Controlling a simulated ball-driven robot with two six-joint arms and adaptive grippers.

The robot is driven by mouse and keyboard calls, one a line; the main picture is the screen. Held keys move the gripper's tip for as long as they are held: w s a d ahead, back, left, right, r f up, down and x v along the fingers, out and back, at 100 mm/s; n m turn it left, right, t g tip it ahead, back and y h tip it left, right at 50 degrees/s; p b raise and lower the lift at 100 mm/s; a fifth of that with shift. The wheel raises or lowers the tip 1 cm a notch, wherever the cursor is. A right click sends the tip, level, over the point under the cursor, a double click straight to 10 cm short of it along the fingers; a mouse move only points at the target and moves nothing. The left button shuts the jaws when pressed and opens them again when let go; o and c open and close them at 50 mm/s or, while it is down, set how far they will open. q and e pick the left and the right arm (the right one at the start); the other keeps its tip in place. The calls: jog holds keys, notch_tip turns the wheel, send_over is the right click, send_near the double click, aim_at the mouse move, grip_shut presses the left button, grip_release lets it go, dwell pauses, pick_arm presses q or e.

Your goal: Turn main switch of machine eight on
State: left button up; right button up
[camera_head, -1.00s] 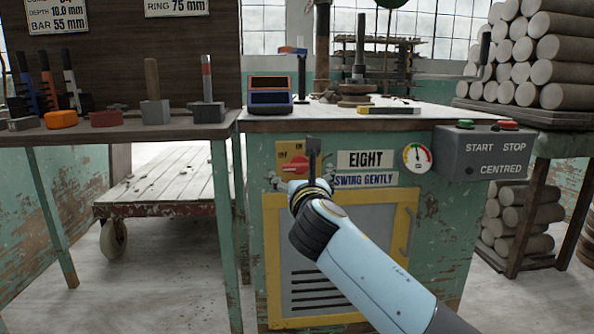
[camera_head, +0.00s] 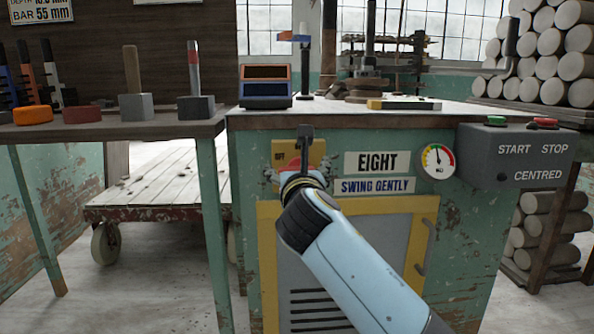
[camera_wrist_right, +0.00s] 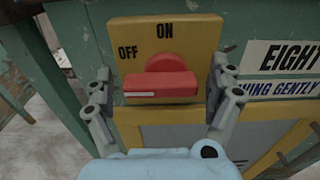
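The main switch is a yellow plate (camera_head: 283,152) on the front of the green machine, left of the EIGHT sign (camera_head: 371,162). In the right wrist view the plate (camera_wrist_right: 195,35) reads OFF at the left and ON at the top. Its red handle (camera_wrist_right: 165,87) lies level, its white mark at the left end, toward OFF. My right gripper (camera_head: 299,170) is at the switch. In the wrist view its fingers (camera_wrist_right: 161,72) are open, one on each side of the handle, with gaps visible. My left gripper is out of view.
A grey START/STOP box (camera_head: 512,157) and a round gauge (camera_head: 437,160) are to the right on the machine. A side table (camera_head: 120,131) with tools and a low cart (camera_head: 150,185) stand left.

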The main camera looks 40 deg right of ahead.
jog(key=c, duration=1)
